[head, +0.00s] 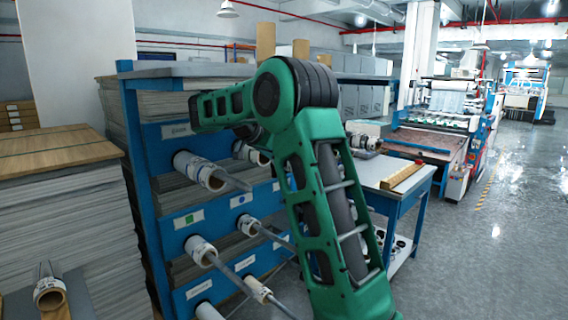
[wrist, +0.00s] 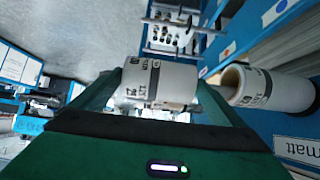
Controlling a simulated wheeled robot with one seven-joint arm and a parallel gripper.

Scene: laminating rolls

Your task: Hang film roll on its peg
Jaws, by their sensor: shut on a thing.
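In the wrist view my gripper (wrist: 160,92) is shut on a white film roll (wrist: 158,82) with dark printed marks. The roll lies crosswise between the two green fingers. The blue rack (head: 140,170) has metal pegs, such as the upper-left peg (head: 236,183), several carrying white rolls (head: 200,171). In the wrist view another roll (wrist: 268,88) is on the rack to the right of the held roll, near a "matt" label (wrist: 300,151). I cannot tell which peg is empty.
Stacked sheets (head: 50,200) stand left of the rack, with a roll (head: 50,293) at lower left. A blue workbench (head: 395,205) with a wooden bar (head: 402,178) stands at right. Open floor (head: 490,250) lies further right.

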